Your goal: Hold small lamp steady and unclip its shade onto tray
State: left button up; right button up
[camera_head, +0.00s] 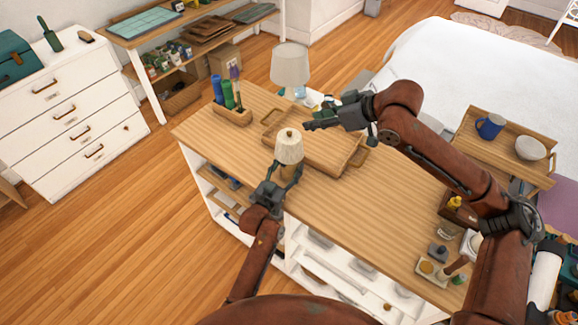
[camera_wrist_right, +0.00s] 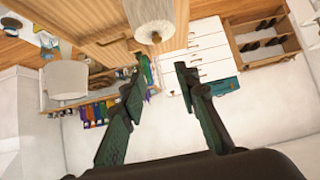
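The small lamp (camera_head: 290,148) stands on the wooden table, with a cream shade on its brown body. The shade (camera_wrist_right: 153,14) is also at the top of the right wrist view, with a small round knob on it. My left gripper (camera_head: 279,177) is around the lamp's body below the shade and looks shut on it; its fingers partly hide the body. My right gripper (camera_head: 312,124) is just above and right of the shade, apart from it. The right wrist view shows its fingers (camera_wrist_right: 160,73) spread and empty. The wooden tray (camera_head: 327,150) lies behind the lamp, under my right gripper.
A holder with bottles (camera_head: 232,115) is at the far left of the table. A second tray (camera_head: 485,142) with a blue mug and white bowl is at right. The table's middle front is clear.

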aim_at(290, 132)
pick_arm(q)
jog(key=c, duration=1.1)
jog(key=shift+o, duration=0.2)
pick_arm(e)
jog(key=o, duration=0.3)
jog(key=shift+w+a+r, duration=0.1)
jog(key=shift+w, duration=0.2)
jog(key=o, duration=0.6)
jog(key=w+a+g+h, duration=0.2)
jog(key=w+h, duration=0.1)
jog(key=shift+w+a, duration=0.15)
jog(key=shift+a, duration=0.25)
jog(key=o, duration=0.4)
jog(key=shift+s+a+r+g+h, duration=0.1)
jog(key=shift+s+a+g+h, duration=0.15)
jog(key=shift+a+g+h, duration=0.5)
jog(key=x, duration=0.6)
jog(key=shift+s+d+f, duration=0.1)
jog(key=shift+f, duration=0.2)
jog(key=shift+d+x, duration=0.1)
jog(key=shift+x, duration=1.25)
jog(key=shift+d+x, duration=0.15)
jog(key=shift+x, duration=1.2)
